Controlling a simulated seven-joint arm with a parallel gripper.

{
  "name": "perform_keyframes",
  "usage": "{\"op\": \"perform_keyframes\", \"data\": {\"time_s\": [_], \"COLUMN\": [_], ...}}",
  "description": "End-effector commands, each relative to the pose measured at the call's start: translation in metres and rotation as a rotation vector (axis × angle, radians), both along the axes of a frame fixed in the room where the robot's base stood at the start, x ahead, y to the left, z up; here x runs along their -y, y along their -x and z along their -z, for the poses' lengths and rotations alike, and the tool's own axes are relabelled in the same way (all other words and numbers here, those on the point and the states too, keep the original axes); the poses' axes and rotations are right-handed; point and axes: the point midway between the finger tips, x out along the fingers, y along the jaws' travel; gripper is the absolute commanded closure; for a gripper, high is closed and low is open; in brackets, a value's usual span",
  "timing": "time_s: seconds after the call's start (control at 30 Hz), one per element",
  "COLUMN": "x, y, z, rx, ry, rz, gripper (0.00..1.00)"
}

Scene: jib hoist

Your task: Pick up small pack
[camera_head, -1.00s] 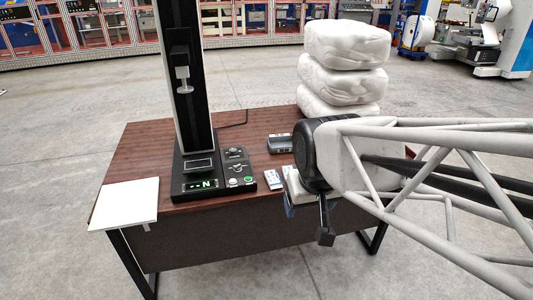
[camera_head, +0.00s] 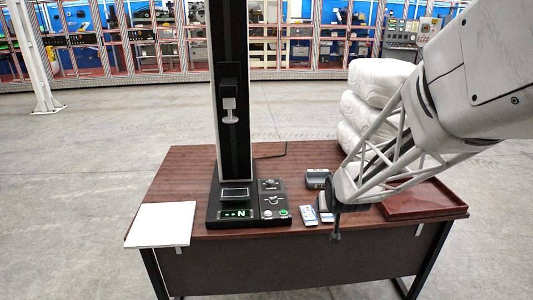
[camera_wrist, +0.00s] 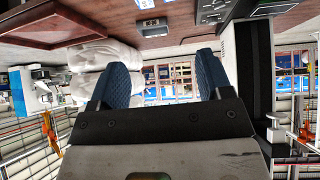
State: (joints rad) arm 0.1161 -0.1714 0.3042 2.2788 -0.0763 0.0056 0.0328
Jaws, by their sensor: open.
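Two small blue-and-white packs lie flat near the front edge of the brown table. One pack (camera_head: 309,215) is fully in sight in the head view; the other (camera_head: 327,217) is just right of it, partly covered by my wrist. I cannot tell which is the task's pack.
A tall black test stand (camera_head: 229,100) with control panel stands left of the packs. A small grey device (camera_head: 318,178) sits behind them. Stacked white bundles (camera_head: 372,85) and a red-brown tray (camera_head: 425,200) are right. A white board (camera_head: 160,224) lies at the left edge.

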Motion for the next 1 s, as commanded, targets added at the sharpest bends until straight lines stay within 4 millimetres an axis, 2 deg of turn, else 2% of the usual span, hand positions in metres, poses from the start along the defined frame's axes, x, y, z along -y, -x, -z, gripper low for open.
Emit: {"op": "perform_keyframes", "data": {"time_s": [0.03, 0.2, 0.5, 0.8, 1.0], "x": [0.004, 0.016, 0.038, 0.059, 0.069], "y": [-0.011, -0.044, -0.092, -0.127, -0.141], "z": [0.011, 0.039, 0.094, 0.154, 0.189], "rx": [0.014, 0.085, 0.209, 0.334, 0.407], "ry": [0.001, 0.006, 0.011, 0.014, 0.014], "rz": [0.002, 0.005, 0.008, 0.01, 0.012], "gripper": [0.28, 0.28, 0.28, 0.28, 0.28]}}
